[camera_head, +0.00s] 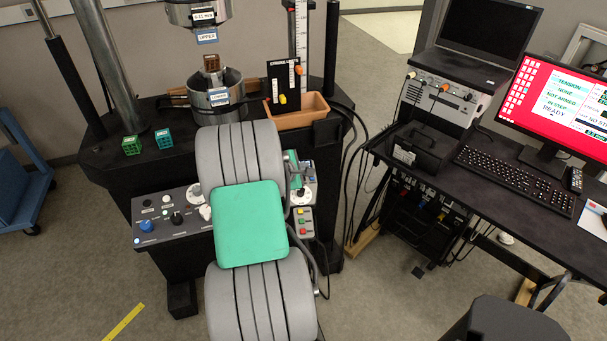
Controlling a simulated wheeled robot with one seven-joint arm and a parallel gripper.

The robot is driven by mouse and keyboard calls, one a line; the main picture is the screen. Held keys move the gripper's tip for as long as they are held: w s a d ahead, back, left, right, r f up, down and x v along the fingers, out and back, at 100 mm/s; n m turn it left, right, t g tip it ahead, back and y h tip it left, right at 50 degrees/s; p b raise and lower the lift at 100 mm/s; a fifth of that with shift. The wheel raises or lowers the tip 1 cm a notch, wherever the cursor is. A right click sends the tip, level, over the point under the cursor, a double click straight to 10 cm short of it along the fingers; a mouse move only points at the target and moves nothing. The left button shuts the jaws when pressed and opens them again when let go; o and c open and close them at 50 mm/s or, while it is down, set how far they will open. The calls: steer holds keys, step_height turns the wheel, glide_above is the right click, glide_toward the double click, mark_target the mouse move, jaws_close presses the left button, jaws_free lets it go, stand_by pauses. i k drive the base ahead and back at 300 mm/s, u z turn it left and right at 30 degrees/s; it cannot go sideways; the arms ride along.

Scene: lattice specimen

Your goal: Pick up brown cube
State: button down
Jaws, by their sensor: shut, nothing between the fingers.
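A small brown lattice cube (211,63) stands at the lower platen (217,97) of the testing machine, in the upper left of the head view. The upper platen (198,14) hangs above it with a gap between. My grey, ribbed arm with a green section fills the lower middle of the view, in front of the machine.
Two green lattice cubes (132,145) (164,139) sit on the machine's black deck, left of the platen. A terracotta bin (298,111) and a black tool holder stand to its right. Upright columns flank the platens. A desk with keyboard (515,178) and screens stands right.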

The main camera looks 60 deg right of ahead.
mark_target(211, 62)
steer(key=z, duration=1.45)
